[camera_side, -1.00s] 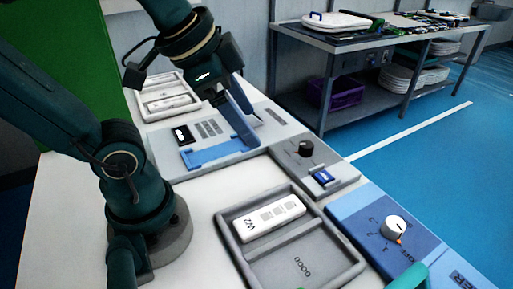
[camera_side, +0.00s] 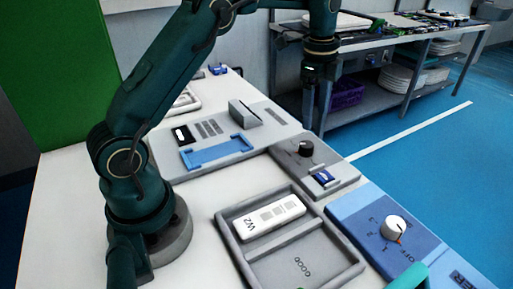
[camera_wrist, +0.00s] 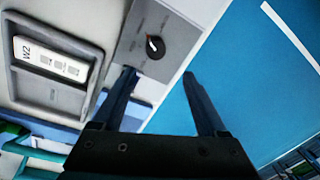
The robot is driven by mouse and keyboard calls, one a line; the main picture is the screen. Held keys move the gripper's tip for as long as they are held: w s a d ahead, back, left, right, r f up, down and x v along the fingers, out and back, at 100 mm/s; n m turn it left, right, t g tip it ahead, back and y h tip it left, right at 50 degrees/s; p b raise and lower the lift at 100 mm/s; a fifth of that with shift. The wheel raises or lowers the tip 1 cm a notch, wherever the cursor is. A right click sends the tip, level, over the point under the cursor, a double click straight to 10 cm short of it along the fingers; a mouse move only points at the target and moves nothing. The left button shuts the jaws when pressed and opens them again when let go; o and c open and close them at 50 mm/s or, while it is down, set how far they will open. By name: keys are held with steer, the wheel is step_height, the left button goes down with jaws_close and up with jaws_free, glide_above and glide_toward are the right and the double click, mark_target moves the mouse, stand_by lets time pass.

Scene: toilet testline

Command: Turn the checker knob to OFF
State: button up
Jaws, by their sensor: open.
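A black round knob (camera_side: 305,148) stands on a grey panel (camera_side: 338,182) with a small blue part, in the side view. A white knob (camera_side: 394,227) with an orange-red pointer mark stands on a blue panel (camera_side: 352,207) nearer the front right. I cannot read which panel is the checker. In the wrist view a dark knob (camera_wrist: 155,46) with a red mark sits on a grey face, ahead of my fingertips. My gripper (camera_side: 315,125) is open, empty and pointing down. It appears just behind the grey panel, apart from both knobs. It also shows in the wrist view (camera_wrist: 159,73).
A grey tray (camera_side: 232,247) holds a white device (camera_side: 270,215) marked W2 beside a GOOD compartment. A grey tester (camera_side: 165,158) with a blue cradle (camera_side: 215,152) stands behind. A metal bench (camera_side: 380,42) is at the back. Blue floor lies to the right.

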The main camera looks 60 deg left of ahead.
mark_target(307, 144)
steer(key=shift+g, duration=0.5)
steer(key=f, duration=0.9)
steer(key=shift+s+a, duration=0.15)
steer(key=shift+a, duration=0.25)
jaws_close()
steer(key=shift+r+n, duration=0.1)
steer(key=shift+n, duration=0.4)
steer(key=n, duration=0.4)
steer(key=shift+n, duration=0.3)
steer(key=n, duration=0.5)
steer(key=shift+n, duration=0.3)
steer(key=n, duration=1)
steer(key=shift+n, duration=0.4)
